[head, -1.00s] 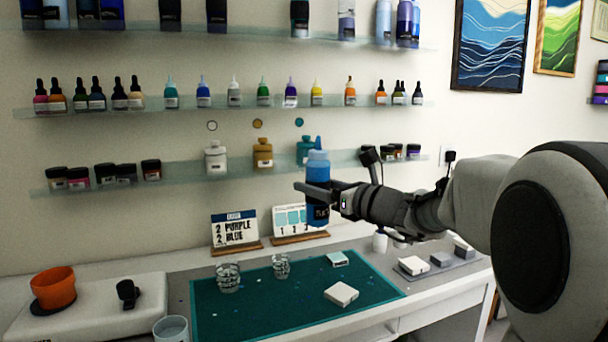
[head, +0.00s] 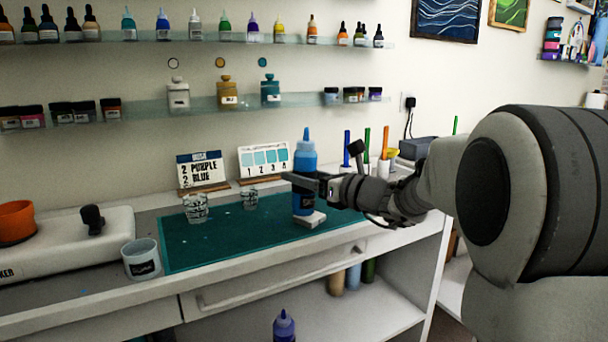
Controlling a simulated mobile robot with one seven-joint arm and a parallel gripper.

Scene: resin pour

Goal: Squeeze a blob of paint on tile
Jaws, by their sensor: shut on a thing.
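My gripper (head: 308,183) is shut on a blue paint bottle (head: 304,158) with a pointed blue nozzle. The bottle is upright, nozzle up. A white tile (head: 313,221) lies on the green mat (head: 225,233), directly below the bottle in the picture and partly covered by it. I cannot tell how much gap there is between the bottle's bottom and the tile. No paint shows on the visible part of the tile.
Two clear cups (head: 196,208) stand at the mat's back, before a "2 PURPLE 2 BLUE" sign (head: 202,171) and a swatch card (head: 263,160). A labelled cup (head: 141,259) is left of the mat. A purple bottle (head: 284,327) stands low under the bench. The mat's front left is clear.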

